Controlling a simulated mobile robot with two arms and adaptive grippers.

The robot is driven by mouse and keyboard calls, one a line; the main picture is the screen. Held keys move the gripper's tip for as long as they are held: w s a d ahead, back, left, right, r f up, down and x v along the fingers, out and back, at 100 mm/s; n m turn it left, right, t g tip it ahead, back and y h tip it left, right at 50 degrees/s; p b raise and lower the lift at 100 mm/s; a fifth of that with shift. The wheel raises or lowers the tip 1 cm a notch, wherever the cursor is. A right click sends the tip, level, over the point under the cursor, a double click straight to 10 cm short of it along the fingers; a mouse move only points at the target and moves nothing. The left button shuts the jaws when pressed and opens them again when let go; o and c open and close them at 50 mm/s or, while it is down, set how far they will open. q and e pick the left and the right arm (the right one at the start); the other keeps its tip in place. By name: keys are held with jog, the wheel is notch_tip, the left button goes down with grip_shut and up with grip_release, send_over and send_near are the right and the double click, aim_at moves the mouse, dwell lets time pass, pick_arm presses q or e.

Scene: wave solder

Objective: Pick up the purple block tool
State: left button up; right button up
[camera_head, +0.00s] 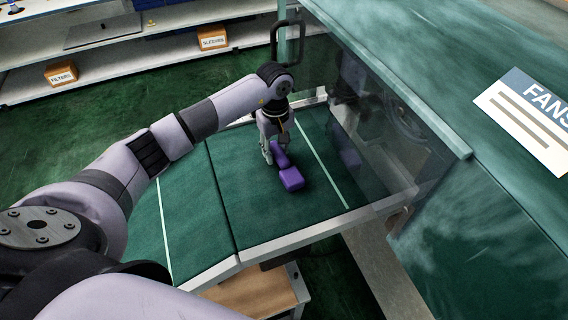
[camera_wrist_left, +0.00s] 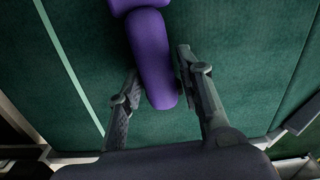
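The purple block tool (camera_head: 290,177) lies on the green mat surface of the bench, with a wide block at one end and a narrower rounded handle. In the left wrist view the handle (camera_wrist_left: 151,55) reaches down between my fingers. My left gripper (camera_head: 268,153) points down over the handle end, with the wide block on the near side. In the left wrist view my left gripper (camera_wrist_left: 158,62) is open, one finger on each side of the handle. A narrow gap shows beside the right finger; contact at the left finger is unclear. My right gripper is not in view.
A clear panel (camera_head: 370,130) and a green machine cabinet (camera_head: 480,215) stand to the right of the bench. A black handle frame (camera_head: 288,42) rises behind. Shelves (camera_head: 130,40) with orange bins (camera_head: 61,73) are at the back left. The bench's left part is clear.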

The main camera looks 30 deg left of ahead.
pick_arm(q)
grip_shut()
jog(key=shift+r, duration=0.1)
dwell(0.4)
